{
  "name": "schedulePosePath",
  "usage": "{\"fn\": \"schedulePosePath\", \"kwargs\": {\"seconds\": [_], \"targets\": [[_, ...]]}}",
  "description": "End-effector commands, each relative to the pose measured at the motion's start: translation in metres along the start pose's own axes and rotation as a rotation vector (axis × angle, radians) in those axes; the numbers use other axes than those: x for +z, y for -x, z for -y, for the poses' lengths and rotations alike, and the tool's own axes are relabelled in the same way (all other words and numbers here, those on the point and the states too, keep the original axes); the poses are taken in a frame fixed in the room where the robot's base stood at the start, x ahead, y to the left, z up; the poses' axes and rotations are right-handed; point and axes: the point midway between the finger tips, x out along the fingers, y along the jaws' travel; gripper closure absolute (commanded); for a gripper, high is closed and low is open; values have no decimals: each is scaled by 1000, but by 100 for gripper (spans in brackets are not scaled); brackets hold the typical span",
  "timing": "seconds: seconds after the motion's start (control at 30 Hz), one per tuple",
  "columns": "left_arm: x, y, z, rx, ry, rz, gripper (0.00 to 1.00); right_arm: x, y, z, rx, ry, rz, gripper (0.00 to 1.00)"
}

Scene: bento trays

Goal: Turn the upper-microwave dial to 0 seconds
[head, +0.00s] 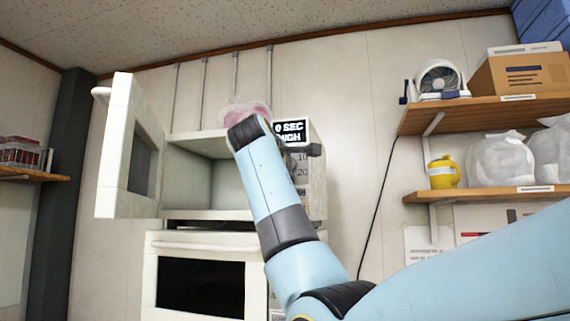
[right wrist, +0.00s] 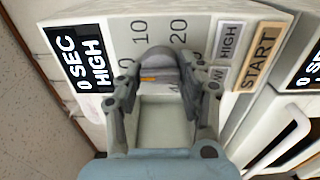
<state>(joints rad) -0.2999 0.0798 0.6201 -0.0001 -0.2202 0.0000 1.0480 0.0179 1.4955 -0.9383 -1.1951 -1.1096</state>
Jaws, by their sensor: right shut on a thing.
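The upper microwave (head: 140,214) stands with its door (head: 115,150) swung open to the left and its cavity bare where I can see it. Its display (head: 289,132) reads "0 SEC HIGH", also legible in the right wrist view (right wrist: 80,58). The grey round dial (right wrist: 158,62) sits on the panel among the printed numbers, with an orange mark on it. My right gripper (right wrist: 163,80) is shut on the dial, a finger on each side. In the head view the right gripper (head: 303,150) is partly hidden behind my forearm. My left gripper is not in view.
The lower microwave (head: 151,268) stands below, closed. A pink bagged item (head: 240,108) lies on top of the upper microwave. The START button (right wrist: 259,57) is near the dial.

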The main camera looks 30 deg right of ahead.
Motion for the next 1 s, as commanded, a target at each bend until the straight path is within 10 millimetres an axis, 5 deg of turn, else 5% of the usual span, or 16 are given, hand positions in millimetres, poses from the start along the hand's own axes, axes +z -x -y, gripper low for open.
{"fn": "schedulePosePath", "kwargs": {"seconds": [0.2, 0.57, 1.0], "targets": [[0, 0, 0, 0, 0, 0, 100, 0, 0, 0, -1, 0, -1, 38], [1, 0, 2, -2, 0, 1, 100, -1, 9, 1, -1, -1, -2, 38], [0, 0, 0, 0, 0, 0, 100, -2, 99, 1, -3, -4, -5, 38]]}}
